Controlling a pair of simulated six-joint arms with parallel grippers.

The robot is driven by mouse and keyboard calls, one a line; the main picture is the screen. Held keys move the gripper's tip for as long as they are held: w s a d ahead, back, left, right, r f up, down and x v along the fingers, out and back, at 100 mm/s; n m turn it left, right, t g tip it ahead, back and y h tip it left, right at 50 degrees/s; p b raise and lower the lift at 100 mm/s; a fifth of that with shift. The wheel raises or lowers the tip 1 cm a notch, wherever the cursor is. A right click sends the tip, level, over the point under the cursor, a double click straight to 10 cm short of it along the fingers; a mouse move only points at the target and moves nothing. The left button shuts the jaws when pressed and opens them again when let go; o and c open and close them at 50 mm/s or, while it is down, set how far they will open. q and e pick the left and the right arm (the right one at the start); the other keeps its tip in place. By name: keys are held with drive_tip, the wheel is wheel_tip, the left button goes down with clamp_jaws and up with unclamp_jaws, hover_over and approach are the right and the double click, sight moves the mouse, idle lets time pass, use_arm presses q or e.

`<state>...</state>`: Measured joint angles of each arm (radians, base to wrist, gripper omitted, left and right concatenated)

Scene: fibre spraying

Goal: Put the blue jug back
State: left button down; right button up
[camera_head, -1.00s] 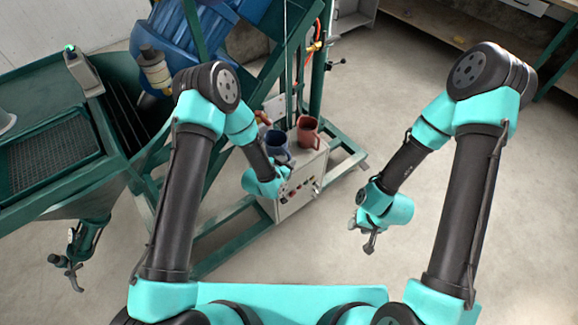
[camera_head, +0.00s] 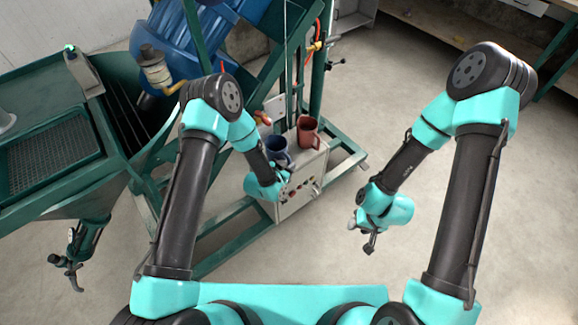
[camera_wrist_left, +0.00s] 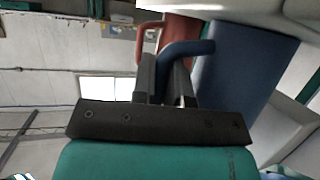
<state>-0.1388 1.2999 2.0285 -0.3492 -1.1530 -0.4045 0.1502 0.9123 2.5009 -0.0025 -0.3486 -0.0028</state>
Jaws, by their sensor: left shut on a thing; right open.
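The blue jug (camera_head: 277,149) is at the top of the control box, left of the red jug (camera_head: 308,131). My left gripper (camera_head: 283,174) is at the near side of the blue jug, its fingers mostly hidden in the head view. In the left wrist view the left gripper (camera_wrist_left: 165,85) is shut on the handle of the blue jug (camera_wrist_left: 232,75). The red jug (camera_wrist_left: 181,32) shows behind it there. I cannot tell whether the blue jug's base touches the box. My right gripper (camera_head: 369,241) is open and empty over the floor, well right of the box.
The grey control box (camera_head: 303,190) has knobs on its front and stands in a green steel frame (camera_head: 345,150). A large blue drum (camera_head: 240,40) and a green hopper with a grate (camera_head: 45,160) are at the left. The floor at the right is clear.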

use_arm(q)
drive_tip(key=c, duration=1.1)
unclamp_jaws()
drive_tip(key=shift+f, duration=0.1)
drive_tip(key=shift+c, duration=0.2)
drive_tip(key=shift+r, duration=0.2)
drive_tip(key=v, duration=1.2)
drive_tip(key=s+a+f+n+g+y, duration=0.2)
drive_tip(key=s+a+n+g+y, duration=0.2)
drive_tip(key=s+a+n+g, duration=0.5)
drive_tip(key=s+a, duration=0.5)
drive_tip(key=s, duration=0.2)
drive_tip(key=shift+s+a+n+g+y, duration=0.3)
drive_tip(key=shift+s+g+y, duration=0.1)
